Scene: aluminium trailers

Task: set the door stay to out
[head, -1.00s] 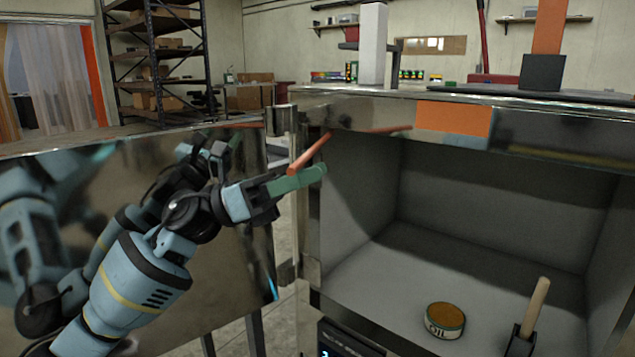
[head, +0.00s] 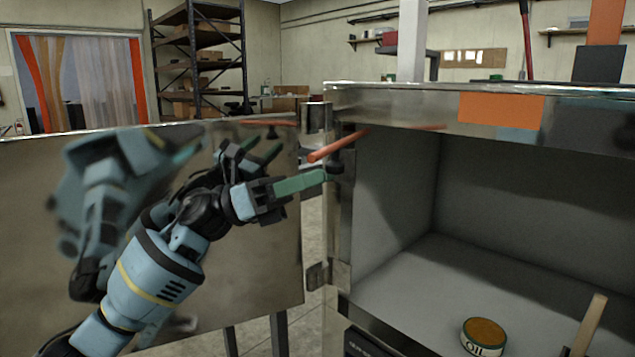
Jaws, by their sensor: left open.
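The door stay looks to be the orange-red rod (head: 338,145) at the upper hinge corner of the metal box. It slants out, its near end down and to the left. The polished door (head: 255,265) stands swung open to the left and mirrors my arm. My left gripper (head: 312,180) is open, its green fingers seen nearly side-on and overlapping. The fingertips lie just below the rod's near end, beside a small dark knob (head: 334,166). I cannot tell whether they touch either. My right gripper is not in view.
The box's grey interior (head: 390,215) is open, with an oil tin (head: 484,334) and a wooden handle (head: 590,325) on its floor. Shelving (head: 200,60) stands far behind.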

